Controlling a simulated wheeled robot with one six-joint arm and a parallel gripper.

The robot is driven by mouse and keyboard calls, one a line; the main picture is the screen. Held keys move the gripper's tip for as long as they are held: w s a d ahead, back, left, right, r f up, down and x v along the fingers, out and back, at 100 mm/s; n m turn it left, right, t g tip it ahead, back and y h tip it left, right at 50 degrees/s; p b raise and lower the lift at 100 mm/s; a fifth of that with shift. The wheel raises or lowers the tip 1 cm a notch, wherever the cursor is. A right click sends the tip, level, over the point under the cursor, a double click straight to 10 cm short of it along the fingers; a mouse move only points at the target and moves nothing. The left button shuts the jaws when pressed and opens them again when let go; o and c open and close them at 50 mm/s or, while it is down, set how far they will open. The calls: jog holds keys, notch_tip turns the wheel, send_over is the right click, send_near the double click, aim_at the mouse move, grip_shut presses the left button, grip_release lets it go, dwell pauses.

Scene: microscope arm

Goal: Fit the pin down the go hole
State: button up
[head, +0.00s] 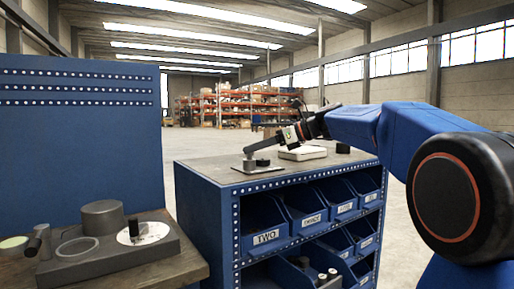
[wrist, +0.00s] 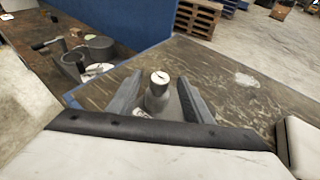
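In the wrist view, a grey, bottle-shaped upright piece (wrist: 157,98) with a pale top, possibly the pin, stands between the two dark fingers of my gripper (wrist: 160,92). Gaps show between the fingers and its narrow upper part, so the gripper looks open around it. In the head view, my gripper (head: 255,148) reaches left over the cabinet top, above a small plate (head: 266,171) bearing a small grey upright piece (head: 249,162) and a black round piece (head: 262,162). I cannot identify the go hole for certain.
On the left bench, a dark grey block (head: 110,259) carries a grey cylinder (head: 102,217), a ring (head: 77,247) and a white dial with a black post (head: 133,228). A white box (head: 303,153) lies right of the plate. The blue cabinet (head: 215,220) holds labelled bins.

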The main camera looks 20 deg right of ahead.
jog(key=shift+d, duration=0.1)
jog(key=v, duration=1.7)
jog(key=shift+s, duration=0.15)
